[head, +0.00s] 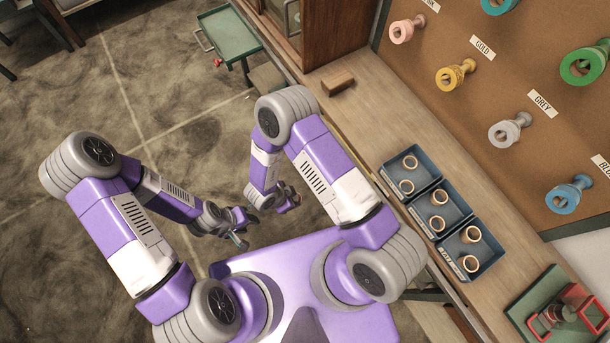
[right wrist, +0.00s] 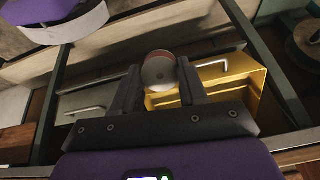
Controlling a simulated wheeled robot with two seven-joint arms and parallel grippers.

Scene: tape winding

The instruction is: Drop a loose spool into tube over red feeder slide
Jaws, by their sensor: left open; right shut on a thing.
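My right gripper (right wrist: 160,85) is shut on a spool (right wrist: 159,70), which shows a round greyish face and a reddish rim between the fingers. In the head view the right gripper (head: 287,200) hangs over the floor, left of the bench; the spool cannot be made out there. My left gripper (head: 241,232) is open and appears empty, also over the floor. A red frame (head: 590,297), apparently the red feeder, stands on a green base at the bench's lower right, cut by the picture edge. I cannot make out its tube or slide clearly.
Blue trays (head: 446,222) with wooden rings stand along the bench (head: 375,122). A wooden block (head: 338,84) lies farther back. Coloured spools, such as a gold one (head: 455,75), hang on the board. Below the right gripper are a yellow drawer (right wrist: 225,88) and a grey one.

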